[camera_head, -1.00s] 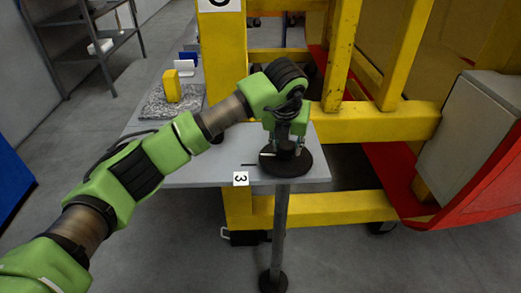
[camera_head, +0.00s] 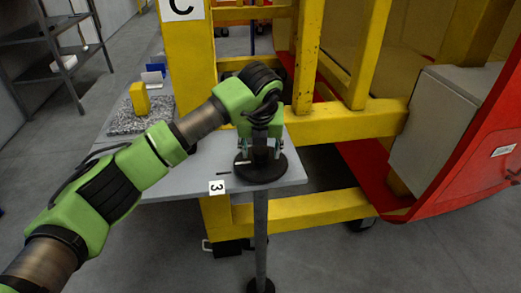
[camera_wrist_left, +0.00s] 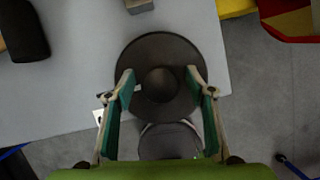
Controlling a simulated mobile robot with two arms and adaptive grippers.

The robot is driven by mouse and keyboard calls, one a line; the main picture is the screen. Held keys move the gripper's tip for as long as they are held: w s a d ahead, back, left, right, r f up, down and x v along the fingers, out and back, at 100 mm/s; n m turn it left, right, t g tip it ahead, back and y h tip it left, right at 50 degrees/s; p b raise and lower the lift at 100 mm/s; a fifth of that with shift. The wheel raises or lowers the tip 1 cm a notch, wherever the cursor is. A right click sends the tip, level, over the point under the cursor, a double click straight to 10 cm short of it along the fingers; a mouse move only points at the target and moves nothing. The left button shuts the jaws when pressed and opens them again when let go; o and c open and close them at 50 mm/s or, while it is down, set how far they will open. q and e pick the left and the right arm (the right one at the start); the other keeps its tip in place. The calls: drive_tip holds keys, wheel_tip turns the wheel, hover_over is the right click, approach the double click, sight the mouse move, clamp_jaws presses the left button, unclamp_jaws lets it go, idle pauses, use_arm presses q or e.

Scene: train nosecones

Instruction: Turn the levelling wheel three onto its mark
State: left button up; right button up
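The levelling wheel three is a dark round disc (camera_head: 277,172) with a raised hub, lying flat at the front of the grey table. A short pale line shows on the left of its top. A short black mark (camera_head: 223,173) is on the table left of the wheel, beside a white label reading 3 (camera_head: 216,187). My left gripper (camera_head: 261,156) points down just over the wheel. In the left wrist view its green-padded fingers (camera_wrist_left: 160,88) are apart, one on each side of the hub (camera_wrist_left: 161,84), with gaps between. My right gripper is not in view.
The grey table (camera_head: 190,180) stands against a yellow frame (camera_head: 340,122). A yellow block (camera_head: 139,98) sits on a speckled slab (camera_head: 122,121) at the back left. A red panel with a grey box (camera_head: 442,125) is to the right. A pole (camera_head: 261,230) stands below the wheel.

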use_arm(q)
drive_tip(key=v, duration=1.2)
